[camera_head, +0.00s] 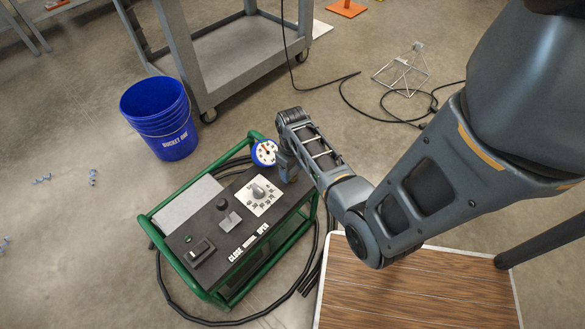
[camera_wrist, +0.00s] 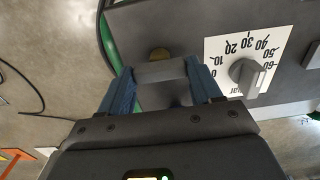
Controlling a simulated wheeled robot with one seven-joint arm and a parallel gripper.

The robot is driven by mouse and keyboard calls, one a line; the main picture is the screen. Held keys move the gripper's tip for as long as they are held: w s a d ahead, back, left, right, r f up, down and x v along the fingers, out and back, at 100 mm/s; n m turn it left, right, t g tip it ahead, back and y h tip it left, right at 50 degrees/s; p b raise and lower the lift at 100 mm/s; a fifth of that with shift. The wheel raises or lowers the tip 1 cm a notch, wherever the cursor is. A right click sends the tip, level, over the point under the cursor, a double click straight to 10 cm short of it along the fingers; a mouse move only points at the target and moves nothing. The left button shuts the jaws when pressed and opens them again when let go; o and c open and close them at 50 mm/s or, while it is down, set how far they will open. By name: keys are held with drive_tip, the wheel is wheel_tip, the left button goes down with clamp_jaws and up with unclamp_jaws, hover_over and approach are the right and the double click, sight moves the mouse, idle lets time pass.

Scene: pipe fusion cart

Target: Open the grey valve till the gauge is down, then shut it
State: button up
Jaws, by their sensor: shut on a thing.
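My gripper (camera_wrist: 160,76) is at the far right corner of the black-topped cart (camera_head: 213,228). In the wrist view its blue fingers are shut on a grey block-shaped handle (camera_wrist: 161,70), which looks like the grey valve. A brass round part (camera_wrist: 160,53) shows just beyond it. In the head view my gripper and wrist hide the handle. The round gauge (camera_head: 265,152), white-faced with a blue rim, stands beside my gripper; its needle is too small to read surely. It is not seen in the wrist view.
A grey pointer knob (camera_head: 259,191) sits on a white scale, close to my gripper; it also shows in the wrist view (camera_wrist: 245,73). A green frame (camera_head: 152,229) surrounds the cart. A blue bucket (camera_head: 158,117) stands behind. Black hoses lie around. A wooden table (camera_head: 415,290) is at right.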

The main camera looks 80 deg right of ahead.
drive_tip(key=m+p, duration=0.2)
drive_tip(key=m, duration=0.1)
drive_tip(key=shift+w+r, duration=0.1)
drive_tip(key=shift+r, duration=0.05)
drive_tip(key=m+p, duration=0.2)
drive_tip(key=m, duration=0.2)
drive_tip(key=shift+m, duration=0.4)
drive_tip(key=m+p, duration=0.1)
drive_tip(key=m, duration=0.3)
drive_tip(key=shift+p, duration=0.35)
drive_tip(key=m+p, duration=0.1)
drive_tip(key=m, duration=0.3)
drive_tip(key=shift+m, duration=0.4)
drive_tip(key=o, duration=1.1)
drive_tip(key=shift+c, duration=0.2)
